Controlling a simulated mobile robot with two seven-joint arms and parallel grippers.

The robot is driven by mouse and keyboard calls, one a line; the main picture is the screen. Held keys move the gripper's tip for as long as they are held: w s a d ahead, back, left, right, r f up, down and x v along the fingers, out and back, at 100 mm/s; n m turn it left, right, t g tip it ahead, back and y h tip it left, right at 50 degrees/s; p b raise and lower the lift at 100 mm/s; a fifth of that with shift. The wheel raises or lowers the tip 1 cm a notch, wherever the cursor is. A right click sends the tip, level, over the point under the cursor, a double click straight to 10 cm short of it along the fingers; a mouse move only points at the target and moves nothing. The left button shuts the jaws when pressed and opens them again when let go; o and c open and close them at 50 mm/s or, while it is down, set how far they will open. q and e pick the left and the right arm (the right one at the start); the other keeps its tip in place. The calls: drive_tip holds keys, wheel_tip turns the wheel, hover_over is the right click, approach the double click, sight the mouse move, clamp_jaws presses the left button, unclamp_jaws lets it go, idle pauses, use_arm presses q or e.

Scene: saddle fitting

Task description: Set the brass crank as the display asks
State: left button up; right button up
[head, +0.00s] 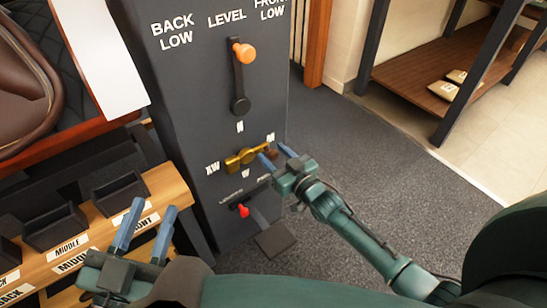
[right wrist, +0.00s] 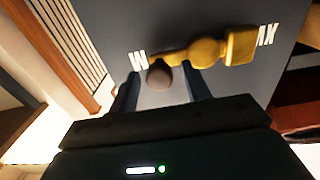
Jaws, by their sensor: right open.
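The brass crank (head: 247,157) is on the dark front of the column, with several white letter marks around it, XW at left and W below. It also shows in the right wrist view (right wrist: 205,51). Its brown round knob (right wrist: 158,74) is at the end toward the right-hand mark in the head view. My right gripper (head: 273,156) is open at that end, its fingers on either side of the knob; I cannot tell if they touch it. My left gripper (head: 146,236) is open and empty above the wooden shelf. I cannot make out a display.
Above the crank is an orange-knobbed lever (head: 243,53) under LEVEL. Below is a red-knobbed slider (head: 243,210). Dark bins (head: 118,192) stand on the wooden shelf (head: 165,187) at left, beside a brown saddle (head: 25,75). The carpet right of the column is clear.

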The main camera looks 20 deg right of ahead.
drive_tip(key=shift+w+a, duration=0.15)
drive_tip(key=shift+w, duration=0.25)
drive_tip(key=shift+c, duration=0.2)
clamp_jaws()
